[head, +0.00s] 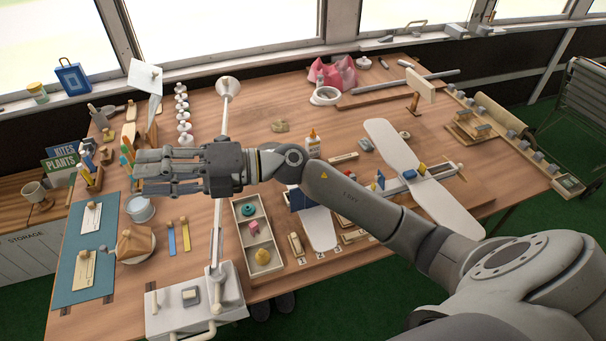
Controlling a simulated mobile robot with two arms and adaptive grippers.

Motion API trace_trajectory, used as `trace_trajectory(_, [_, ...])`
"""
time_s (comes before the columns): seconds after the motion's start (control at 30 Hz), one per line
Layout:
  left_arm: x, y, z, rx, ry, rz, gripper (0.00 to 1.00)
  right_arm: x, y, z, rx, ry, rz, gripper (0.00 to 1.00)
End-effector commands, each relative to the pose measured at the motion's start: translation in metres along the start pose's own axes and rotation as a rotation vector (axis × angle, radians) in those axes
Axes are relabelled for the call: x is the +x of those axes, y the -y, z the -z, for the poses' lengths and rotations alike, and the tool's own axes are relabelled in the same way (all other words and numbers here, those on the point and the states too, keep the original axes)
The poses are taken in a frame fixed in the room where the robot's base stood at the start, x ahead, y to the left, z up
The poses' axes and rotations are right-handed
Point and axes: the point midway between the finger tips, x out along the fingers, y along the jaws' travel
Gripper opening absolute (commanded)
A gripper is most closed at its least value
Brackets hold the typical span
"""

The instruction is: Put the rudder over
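A model aeroplane with long white wings (448,205) sits on a wooden board at the right of the table. Small blue upright pieces (379,180) stand near its left end, close behind my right forearm; I cannot tell which part is the rudder. A dark blue flat piece (298,200) and a white rounded panel (320,232) lie left of it, partly hidden by my arm. My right gripper (142,172) reaches far left across the table, away from the aeroplane. Its fingers are spread and point left, with nothing seen between them. My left gripper is not in view.
A white-jointed lamp arm (222,120) rises from a pale base (195,305), passing near my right gripper. A divided tray (238,236) holds small coloured parts. A glue bottle (312,141) stands behind my arm. The table's back middle is mostly clear.

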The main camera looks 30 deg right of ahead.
Motion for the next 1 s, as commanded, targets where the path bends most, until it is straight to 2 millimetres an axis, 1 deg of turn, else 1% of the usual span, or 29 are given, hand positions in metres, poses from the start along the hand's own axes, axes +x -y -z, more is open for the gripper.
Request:
trace_trajectory(0.07, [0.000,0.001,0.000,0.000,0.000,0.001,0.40,-0.004,0.018,0.003,-0.088,-0.109,0.143,0.36])
trace_trajectory(0.17, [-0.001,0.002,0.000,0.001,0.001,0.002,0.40,-0.020,0.045,0.002,-0.170,-0.227,0.343,0.36])
trace_trajectory(0.2, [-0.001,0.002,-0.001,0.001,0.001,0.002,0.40,-0.030,0.056,-0.001,-0.197,-0.267,0.430,0.36])
trace_trajectory(0.27, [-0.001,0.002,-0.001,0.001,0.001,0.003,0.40,-0.050,0.071,-0.009,-0.230,-0.317,0.565,0.36])
trace_trajectory(0.3, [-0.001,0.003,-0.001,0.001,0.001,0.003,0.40,-0.065,0.080,-0.016,-0.246,-0.346,0.659,0.36])
trace_trajectory(0.37, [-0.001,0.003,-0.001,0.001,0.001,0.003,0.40,-0.091,0.090,-0.029,-0.263,-0.377,0.803,0.36])
trace_trajectory(0.4, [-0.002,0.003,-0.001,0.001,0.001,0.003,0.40,-0.110,0.095,-0.039,-0.268,-0.392,0.904,0.36])
trace_trajectory(0.47, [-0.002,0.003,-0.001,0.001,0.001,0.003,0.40,-0.141,0.097,-0.054,-0.267,-0.404,1.052,0.36])
trace_trajectory(0.5, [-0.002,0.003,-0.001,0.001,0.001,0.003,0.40,-0.163,0.097,-0.065,-0.259,-0.406,1.149,0.36])
trace_trajectory(0.53, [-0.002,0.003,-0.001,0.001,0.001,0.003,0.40,-0.178,0.096,-0.072,-0.250,-0.405,1.217,0.36])
trace_trajectory(0.6, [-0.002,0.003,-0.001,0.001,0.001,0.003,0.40,-0.213,0.089,-0.086,-0.224,-0.394,1.362,0.36])
trace_trajectory(0.7, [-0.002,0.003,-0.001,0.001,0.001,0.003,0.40,-0.252,0.075,-0.099,-0.180,-0.371,1.520,0.36])
trace_trajectory(0.8, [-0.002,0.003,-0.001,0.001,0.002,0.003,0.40,-0.276,0.065,-0.106,-0.143,-0.352,1.618,0.36])
trace_trajectory(0.83, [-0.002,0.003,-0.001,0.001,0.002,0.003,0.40,-0.280,0.063,-0.107,-0.135,-0.348,1.636,0.36])
trace_trajectory(0.93, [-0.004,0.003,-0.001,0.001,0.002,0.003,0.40,-0.288,0.062,-0.108,-0.121,-0.343,1.666,0.36])
trace_trajectory(1.0, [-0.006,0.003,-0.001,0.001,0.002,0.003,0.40,-0.289,0.067,-0.107,-0.117,-0.344,1.670,0.36])
